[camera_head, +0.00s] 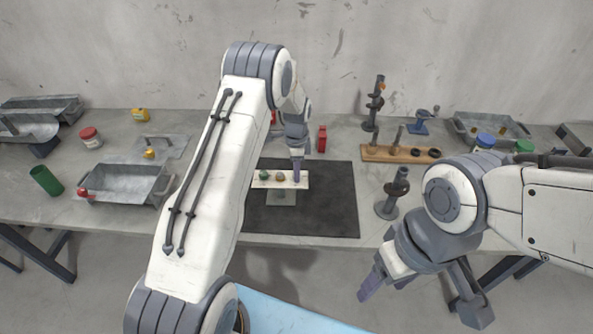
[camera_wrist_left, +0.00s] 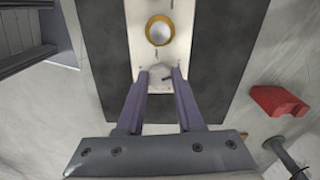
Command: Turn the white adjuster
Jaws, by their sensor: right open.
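A pale panel (camera_head: 262,180) on a stand carries a green knob (camera_head: 264,174) and a brownish knob (camera_head: 280,177). The white adjuster (camera_wrist_left: 160,77), round with a small dark mark, shows in the left wrist view below a gold-ringed knob (camera_wrist_left: 159,30). My left gripper (camera_head: 296,178) points down at the panel's right end and hides the adjuster in the head view. Its purple fingers (camera_wrist_left: 161,74) stand apart on either side of the adjuster; whether they touch it cannot be seen. My right gripper (camera_head: 420,298) is open and empty, in front of the table.
The panel stands on a dark mat (camera_head: 325,205). A red block (camera_head: 322,138) is behind it, and a dark post on a round base (camera_head: 388,208) stands to its right. A wooden rack (camera_head: 385,154) is farther right. Metal trays and jars stand at the left.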

